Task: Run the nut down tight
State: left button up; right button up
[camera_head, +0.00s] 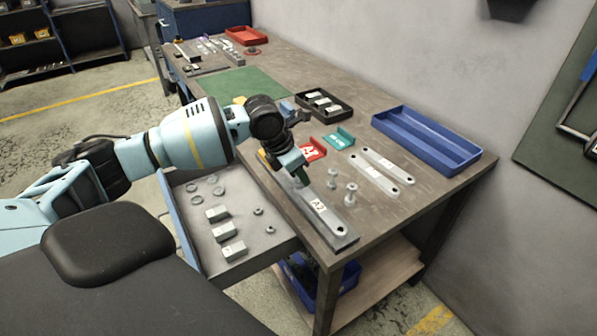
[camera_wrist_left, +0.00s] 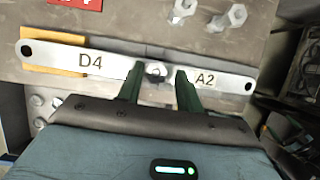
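Two flat grey bars marked D4 (camera_wrist_left: 60,55) and A2 (camera_wrist_left: 225,85) meet end to end in the left wrist view, with a nut (camera_wrist_left: 156,71) where they join. My left gripper's fingers (camera_wrist_left: 159,80) stand on either side of the nut, with a gap that seems to show beside it. In the head view my left gripper (camera_head: 299,176) is low over the bar marked A2 (camera_head: 322,212). The gripper and arm hide the nut and most of the D4 bar there. How far down the nut sits is not clear. My right gripper is not in view.
Two upright bolts (camera_head: 350,195) stand beside the bars. Two loose bars (camera_head: 374,178), a teal holder (camera_head: 340,138), a red holder (camera_head: 313,151) and a blue tray (camera_head: 425,140) lie beyond. An open drawer (camera_head: 205,255) holds blocks, washers and nuts.

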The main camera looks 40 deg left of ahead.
pick_arm(q)
jog(key=shift+r, duration=0.1)
